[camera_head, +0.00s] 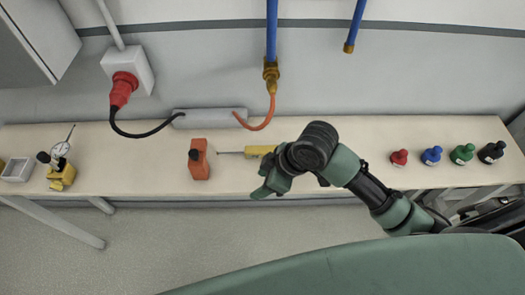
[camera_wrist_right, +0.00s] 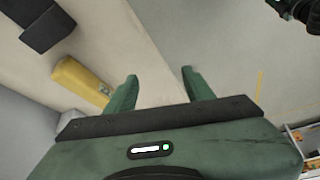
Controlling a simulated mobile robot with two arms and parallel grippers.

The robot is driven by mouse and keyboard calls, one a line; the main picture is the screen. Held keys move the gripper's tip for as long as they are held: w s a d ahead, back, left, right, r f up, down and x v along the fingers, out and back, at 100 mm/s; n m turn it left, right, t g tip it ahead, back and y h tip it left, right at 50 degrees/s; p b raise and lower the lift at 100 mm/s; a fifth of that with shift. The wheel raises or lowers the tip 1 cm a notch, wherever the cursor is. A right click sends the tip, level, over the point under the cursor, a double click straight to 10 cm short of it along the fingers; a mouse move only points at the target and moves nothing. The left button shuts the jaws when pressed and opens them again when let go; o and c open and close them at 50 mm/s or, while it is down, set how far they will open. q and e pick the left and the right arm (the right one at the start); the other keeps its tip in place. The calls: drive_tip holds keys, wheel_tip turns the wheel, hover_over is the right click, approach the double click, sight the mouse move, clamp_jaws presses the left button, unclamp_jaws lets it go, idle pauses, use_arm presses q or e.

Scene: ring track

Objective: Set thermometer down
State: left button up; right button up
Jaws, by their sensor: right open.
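The thermometer (camera_head: 258,151), yellow with a thin grey probe pointing left, lies on the pale bench (camera_head: 340,150), partly hidden behind my right arm in the head view. In the right wrist view a yellow body (camera_wrist_right: 80,82), which looks like the thermometer, lies left of the fingers, apart from them. My right gripper (camera_head: 266,190) is over the bench's front edge, just in front of the thermometer. In the right wrist view its two green fingers (camera_wrist_right: 160,88) are spread with nothing between them. My left gripper is not in view.
An orange block with a dark knob (camera_head: 199,165) stands left of the probe. A dial gauge on a yellow base (camera_head: 62,175) and a white tray (camera_head: 17,169) are far left. Red (camera_head: 399,157), blue, green and black knobbed pieces stand right. A grey box (camera_head: 210,118) lies behind.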

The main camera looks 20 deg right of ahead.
drive_tip(key=w+d+r+n+g, duration=0.1)
drive_tip(key=w+d+r+n, duration=0.2)
drive_tip(key=w+d+r, duration=0.3)
approach(263, 149)
drive_tip(key=f, duration=0.1)
drive_tip(key=a+f, duration=0.1)
drive_tip(key=w+f+p, duration=0.1)
drive_tip(key=shift+a+f+n+g, duration=0.1)
drive_tip(key=shift+a+n+g, duration=0.2)
drive_tip(key=shift+g, duration=0.1)
drive_tip(key=p+x, duration=0.1)
drive_tip(key=x, duration=0.3)
drive_tip(key=shift+w+f, duration=0.1)
drive_tip(key=shift+f, duration=0.4)
drive_tip(key=shift+a+f+p, duration=0.1)
drive_tip(key=shift+f+p, duration=0.15)
drive_tip(key=shift+p, duration=0.1)
clamp_jaws()
